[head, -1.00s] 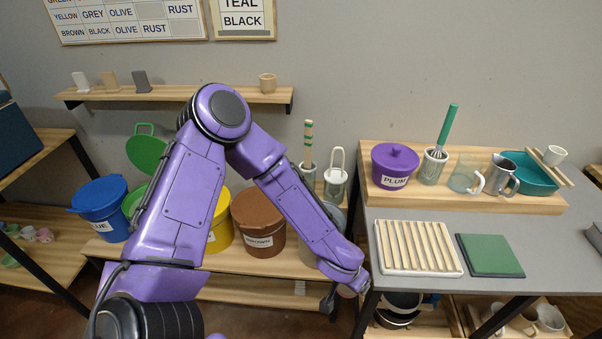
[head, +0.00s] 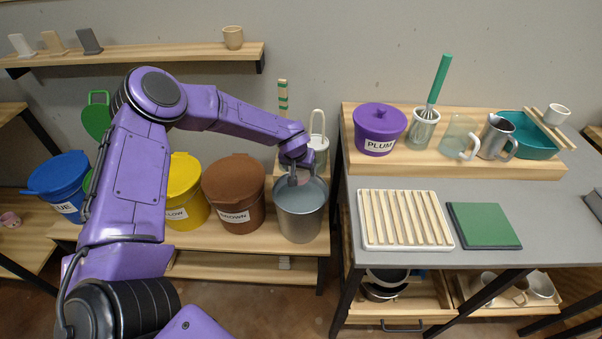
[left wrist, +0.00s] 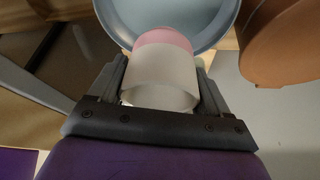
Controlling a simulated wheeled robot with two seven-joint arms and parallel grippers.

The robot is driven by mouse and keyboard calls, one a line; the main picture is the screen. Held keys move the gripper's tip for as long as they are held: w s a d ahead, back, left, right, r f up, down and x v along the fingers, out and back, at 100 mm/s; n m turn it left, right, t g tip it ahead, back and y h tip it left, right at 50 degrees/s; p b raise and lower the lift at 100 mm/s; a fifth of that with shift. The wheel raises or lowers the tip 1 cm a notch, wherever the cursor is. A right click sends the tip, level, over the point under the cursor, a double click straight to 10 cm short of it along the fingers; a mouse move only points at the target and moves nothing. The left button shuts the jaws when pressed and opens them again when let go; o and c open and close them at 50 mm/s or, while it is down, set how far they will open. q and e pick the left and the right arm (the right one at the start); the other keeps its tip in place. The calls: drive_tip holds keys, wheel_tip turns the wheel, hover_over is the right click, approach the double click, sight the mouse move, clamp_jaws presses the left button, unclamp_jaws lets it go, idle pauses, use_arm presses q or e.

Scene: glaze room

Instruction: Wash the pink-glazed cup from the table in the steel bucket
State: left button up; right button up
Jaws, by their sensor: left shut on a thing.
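The steel bucket (head: 300,217) stands on the low wooden bench, right of the brown bucket. My left gripper (head: 297,175) is at the bucket's mouth, shut on the cup. In the left wrist view the cup (left wrist: 160,75) sits between the two fingers (left wrist: 163,85). Its body is whitish, with a pink band (left wrist: 164,40) at the end toward the bucket. That pink end overlaps the bucket's opening (left wrist: 190,12). I cannot tell whether it is below the rim. In the head view the cup is mostly hidden by my gripper. My right gripper is not in view.
The brown bucket (head: 234,195) stands close left of the steel one, then the yellow bucket (head: 184,190). A tall-handled tool stands in a pot (head: 319,148) behind. The grey table (head: 370,262) to the right holds a slatted rack (head: 405,244) and a green-topped slab (head: 485,224).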

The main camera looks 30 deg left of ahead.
sight(301, 184)
use_arm(q)
drive_tip(key=shift+d+f+b, duration=0.15)
drive_tip(key=shift+f+b, duration=0.1)
drive_tip(key=shift+b, duration=0.2)
wheel_tip(301, 184, down, 5)
drive_tip(key=b, duration=0.5)
drive_tip(key=shift+r+b, duration=0.15)
drive_tip(key=shift+b, duration=0.2)
drive_tip(key=shift+f+p, duration=0.3)
drive_tip(key=shift+f, duration=1)
drive_tip(key=shift+f, duration=0.1)
wheel_tip(301, 184, down, 4)
drive_tip(key=shift+r+b, duration=0.15)
drive_tip(key=shift+b, duration=0.65)
drive_tip(key=shift+f, duration=0.3)
